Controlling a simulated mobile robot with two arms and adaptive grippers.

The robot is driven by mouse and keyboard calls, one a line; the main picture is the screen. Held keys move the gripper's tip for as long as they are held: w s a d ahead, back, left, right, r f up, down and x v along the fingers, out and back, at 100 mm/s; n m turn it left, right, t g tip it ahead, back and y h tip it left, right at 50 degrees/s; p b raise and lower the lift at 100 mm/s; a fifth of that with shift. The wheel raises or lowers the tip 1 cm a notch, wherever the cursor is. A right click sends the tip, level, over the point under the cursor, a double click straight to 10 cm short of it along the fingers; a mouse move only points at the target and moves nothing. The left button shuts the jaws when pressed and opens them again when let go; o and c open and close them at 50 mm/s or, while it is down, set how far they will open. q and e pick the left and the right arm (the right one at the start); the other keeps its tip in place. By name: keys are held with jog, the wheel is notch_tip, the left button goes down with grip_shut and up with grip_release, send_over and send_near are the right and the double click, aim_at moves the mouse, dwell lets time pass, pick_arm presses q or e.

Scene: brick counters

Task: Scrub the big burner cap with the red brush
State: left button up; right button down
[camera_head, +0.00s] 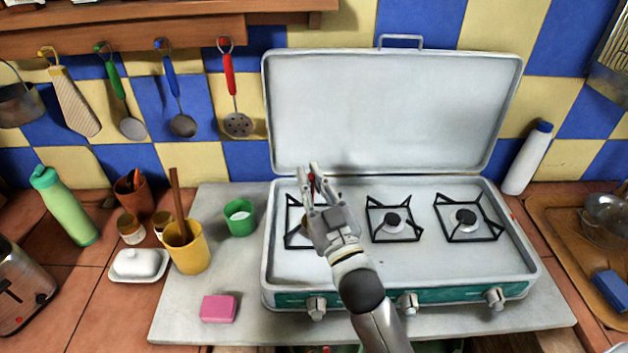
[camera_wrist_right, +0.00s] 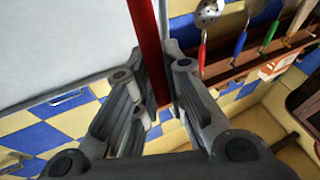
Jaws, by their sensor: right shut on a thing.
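My right gripper (camera_head: 313,180) is shut on the red brush (camera_wrist_right: 147,45), whose straight red handle runs between the fingers in the wrist view. In the head view only a small red bit of the brush shows at the fingertips. The gripper is over the left burner (camera_head: 292,236) of the white stove (camera_head: 400,268) and partly hides it. The brush head is hidden, so I cannot tell whether it touches the burner. The middle burner cap (camera_head: 393,220) and the right burner cap (camera_head: 466,217) are uncovered; the right one looks a little larger. My left gripper is out of view.
The stove's raised lid (camera_head: 395,110) stands behind the burners. On the left are a yellow cup (camera_head: 187,254) with a wooden handle in it, a green cup (camera_head: 240,218) and a pink sponge (camera_head: 218,308). A white bottle (camera_head: 527,160) stands right of the lid.

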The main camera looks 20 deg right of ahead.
jog(key=shift+d+f, duration=0.1)
jog(key=shift+s+d, duration=0.15)
jog(key=shift+d, duration=0.5)
jog(key=shift+a, duration=0.1)
jog(key=shift+w+a, duration=0.2)
jog(key=shift+a, duration=0.45)
jog(key=shift+s+d+p, duration=0.1)
jog(key=shift+d+p, duration=0.3)
jog(key=shift+r, duration=0.2)
